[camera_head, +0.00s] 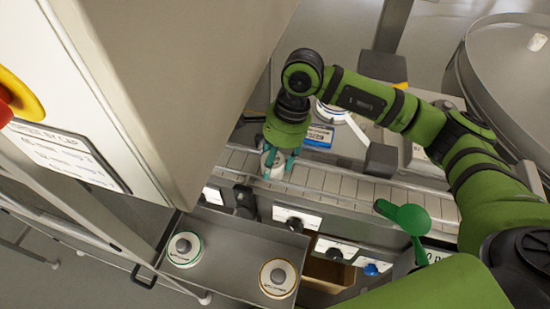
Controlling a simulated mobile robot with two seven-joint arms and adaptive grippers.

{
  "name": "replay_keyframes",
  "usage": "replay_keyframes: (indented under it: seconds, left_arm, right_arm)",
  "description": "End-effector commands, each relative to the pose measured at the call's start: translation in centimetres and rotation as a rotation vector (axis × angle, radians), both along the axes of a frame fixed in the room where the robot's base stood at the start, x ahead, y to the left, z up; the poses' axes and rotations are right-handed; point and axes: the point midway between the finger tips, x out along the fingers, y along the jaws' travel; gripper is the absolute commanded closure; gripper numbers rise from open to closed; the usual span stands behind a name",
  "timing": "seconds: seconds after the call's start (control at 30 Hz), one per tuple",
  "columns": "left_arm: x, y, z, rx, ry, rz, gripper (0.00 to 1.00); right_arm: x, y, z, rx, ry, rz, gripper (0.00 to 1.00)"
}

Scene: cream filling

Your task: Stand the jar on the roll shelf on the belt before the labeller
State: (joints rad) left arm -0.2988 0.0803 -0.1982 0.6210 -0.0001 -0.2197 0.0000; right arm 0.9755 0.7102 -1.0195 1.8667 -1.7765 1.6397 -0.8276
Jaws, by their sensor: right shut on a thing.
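A small white jar (270,168) is at the grey segmented belt (330,184), near where the belt passes behind the large grey cabinet. My right gripper (279,165) points down with its teal fingers on either side of the jar and is shut on it. The jar looks upright. I cannot tell whether its base touches the belt or hangs just above it. The labeller's white roll (327,110) shows partly behind my right arm. My left gripper is not in view.
A grey tray (225,258) in front holds two label rolls, one green-rimmed (184,250) and one brown-rimmed (278,278). Rails line the belt. A green scoop (410,217) stands to the right. The grey cabinet (190,75) blocks the left. A round metal table (510,70) is at far right.

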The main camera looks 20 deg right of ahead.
Motion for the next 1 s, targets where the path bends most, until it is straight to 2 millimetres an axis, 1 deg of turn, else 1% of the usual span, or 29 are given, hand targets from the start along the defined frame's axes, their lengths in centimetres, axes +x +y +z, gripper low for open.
replay_keyframes:
  seconds: [0.07,0.1,0.13,0.17,0.53,0.73,0.77,0.8,0.93,0.97,1.0]
  left_arm:
    - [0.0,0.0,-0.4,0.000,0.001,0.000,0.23]
    - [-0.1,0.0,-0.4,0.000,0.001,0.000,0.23]
    - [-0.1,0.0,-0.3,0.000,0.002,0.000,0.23]
    - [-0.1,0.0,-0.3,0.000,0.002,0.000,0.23]
    - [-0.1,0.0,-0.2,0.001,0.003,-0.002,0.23]
    - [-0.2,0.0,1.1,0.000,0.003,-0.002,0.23]
    - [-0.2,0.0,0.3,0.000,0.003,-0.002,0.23]
    - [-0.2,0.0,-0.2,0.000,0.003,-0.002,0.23]
    - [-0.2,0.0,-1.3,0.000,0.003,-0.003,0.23]
    - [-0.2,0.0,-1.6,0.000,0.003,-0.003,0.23]
    - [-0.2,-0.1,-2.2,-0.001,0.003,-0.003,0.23]
  right_arm:
    - [0.0,0.0,-0.3,0.000,-0.001,0.000,0.88]
    - [0.0,0.0,-0.3,0.000,0.000,0.000,0.43]
    - [0.0,0.0,-0.2,0.000,0.000,0.000,0.31]
    - [0.0,0.0,-0.2,-0.001,0.000,0.000,0.23]
    - [0.1,-0.1,-0.1,-0.001,-0.004,-0.004,0.23]
    - [0.2,-0.1,1.1,-0.002,-0.004,-0.005,0.23]
    - [0.3,-0.3,1.3,-0.001,-0.008,-0.005,0.23]
    - [0.4,-0.5,1.9,0.000,-0.009,-0.005,0.23]
    - [0.6,-1.3,4.9,0.001,-0.009,-0.004,0.23]
    - [0.6,-1.6,5.3,0.000,-0.007,-0.006,0.23]
    - [0.8,-3.0,4.8,-0.004,-0.002,-0.013,0.23]
